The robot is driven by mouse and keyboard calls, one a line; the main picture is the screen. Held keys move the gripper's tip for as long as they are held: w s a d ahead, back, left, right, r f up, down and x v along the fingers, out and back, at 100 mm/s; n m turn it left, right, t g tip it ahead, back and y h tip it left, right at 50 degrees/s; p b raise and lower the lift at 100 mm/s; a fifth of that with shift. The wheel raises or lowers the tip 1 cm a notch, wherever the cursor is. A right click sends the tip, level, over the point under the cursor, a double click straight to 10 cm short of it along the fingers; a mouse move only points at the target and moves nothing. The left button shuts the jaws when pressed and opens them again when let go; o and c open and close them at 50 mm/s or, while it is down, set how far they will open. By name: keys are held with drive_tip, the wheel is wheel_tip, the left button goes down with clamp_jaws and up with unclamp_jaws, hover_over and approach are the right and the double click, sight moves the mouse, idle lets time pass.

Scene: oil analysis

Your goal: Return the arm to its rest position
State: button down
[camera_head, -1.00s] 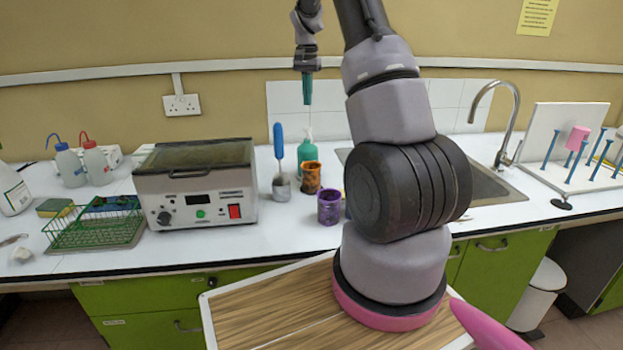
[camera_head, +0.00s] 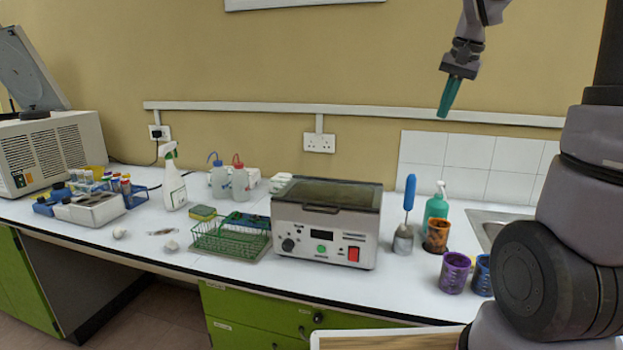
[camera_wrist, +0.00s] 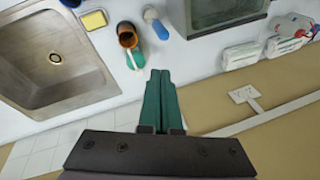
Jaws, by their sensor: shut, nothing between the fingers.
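No object touches the gripper.
On the white bench below stand a heating bath (camera_head: 326,222), a green bottle (camera_head: 436,205), an orange-brown cup (camera_head: 437,236), a purple cup (camera_head: 454,272) and a green wire rack (camera_head: 230,238). A sink (camera_wrist: 52,60) lies beside them. The air around the gripper is clear.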

drive_tip(key=s+a+n+t, duration=0.1)
drive_tip(key=s+a, duration=0.3)
drive_tip(key=s, duration=0.6)
drive_tip(key=s+a+n+t, duration=0.1)
drive_tip(key=s+a+t, duration=0.1)
drive_tip(key=s, duration=0.9)
drive_tip(key=shift+a+r+n+t+y, duration=0.4)
drive_tip(key=shift+a+r, duration=0.05)
drive_tip(key=shift+a, duration=0.45)
